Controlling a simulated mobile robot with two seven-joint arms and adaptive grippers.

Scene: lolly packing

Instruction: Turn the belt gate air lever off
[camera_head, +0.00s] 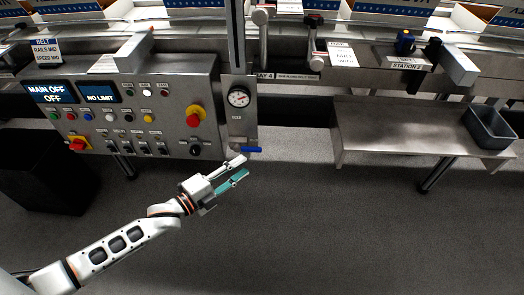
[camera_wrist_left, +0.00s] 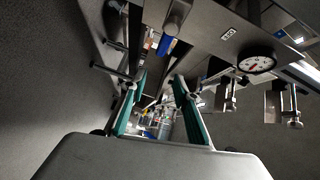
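The air lever (camera_head: 252,149) has a small blue handle. It sticks out sideways to the right at the bottom of the gauge plate (camera_head: 236,126) in the head view. The blue handle also shows in the left wrist view (camera_wrist_left: 166,46), at the top, just beyond the fingertips. My left gripper (camera_head: 240,167) is just below and left of the lever. Its two fingers with green pads are apart, with nothing held between them, and they look clear of the handle. The wrist view also shows the open fingers (camera_wrist_left: 160,78). My right gripper is not in view.
A round pressure gauge (camera_head: 238,98) sits above the lever. The control panel (camera_head: 160,75) with buttons, switches and displays stands to the left. A steel shelf (camera_head: 385,135) with a grey bin (camera_head: 490,128) is at right. The floor (camera_head: 330,235) in front is clear.

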